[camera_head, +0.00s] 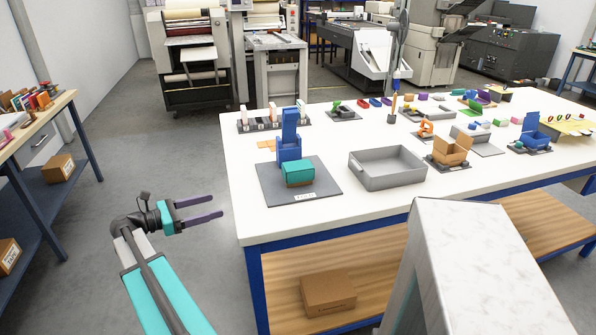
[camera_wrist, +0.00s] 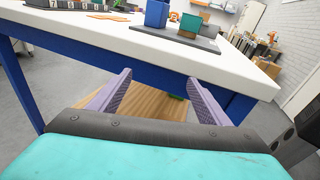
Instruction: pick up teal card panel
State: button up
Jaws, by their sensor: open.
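A teal piece (camera_head: 299,172), which looks like the teal card panel, lies over a small brown block on a dark grey mat (camera_head: 318,197) near the table's front left. A blue upright holder (camera_head: 290,142) stands just behind it. In the wrist view the teal piece (camera_wrist: 191,21) shows near the top, beside the blue holder (camera_wrist: 157,13). My gripper (camera_head: 217,206) is open and empty, off the left edge of the table and apart from the teal piece. In the wrist view its two fingers (camera_wrist: 160,76) point towards the table's edge.
The white table (camera_head: 363,208) has a blue frame and a lower wooden shelf with a cardboard box (camera_head: 328,292). An empty grey tray (camera_head: 387,172) stands right of the mat. A numbered rack (camera_head: 273,123) is behind. The floor around my gripper is clear.

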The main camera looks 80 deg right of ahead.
jog(key=s+d+r+g+b, duration=0.1)
jog(key=s+d+r+g, duration=0.1)
jog(key=s+d+r, duration=0.3)
jog(key=m+g+y+b, duration=0.2)
jog(key=m+y+b, duration=0.1)
jog(key=m, duration=0.1)
send_near(300, 165)
jog(key=v, duration=0.3)
jog(key=shift+w+a, duration=0.15)
jog(key=shift+w, duration=0.25)
jog(key=shift+p+x, duration=0.3)
jog(key=shift+x, duration=4)
jog(key=shift+f, duration=0.2)
jog(key=shift+x, duration=2.6)
jog(key=shift+r, duration=0.1)
